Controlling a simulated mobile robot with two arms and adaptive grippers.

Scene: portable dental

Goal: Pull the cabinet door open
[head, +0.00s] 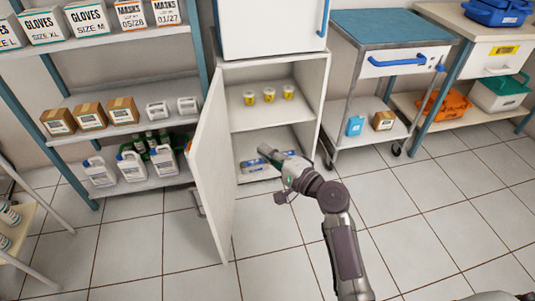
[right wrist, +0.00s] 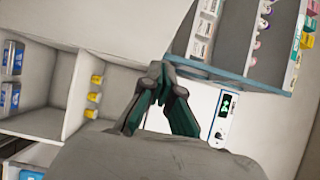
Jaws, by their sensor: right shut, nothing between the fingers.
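The cabinet (head: 316,110) is white, and its door (head: 222,165) stands wide open in the head view, swung out from the left side toward me. Its grey handle (head: 198,202) is low on the door's outer face, on the left. My right gripper (head: 266,151) is shut and empty in front of the lower opening, to the right of the door and apart from the handle. The closed fingers also show in the right wrist view (right wrist: 165,85), with the cabinet interior to their left. My left gripper is not in view.
Inside the cabinet, several yellow-labelled cups (head: 269,95) stand on the upper shelf and blue-and-white packs (head: 254,166) lie below. A supply rack (head: 146,119) stands left of the door. A blue-topped trolley (head: 390,32) stands to the right. The tiled floor in front is clear.

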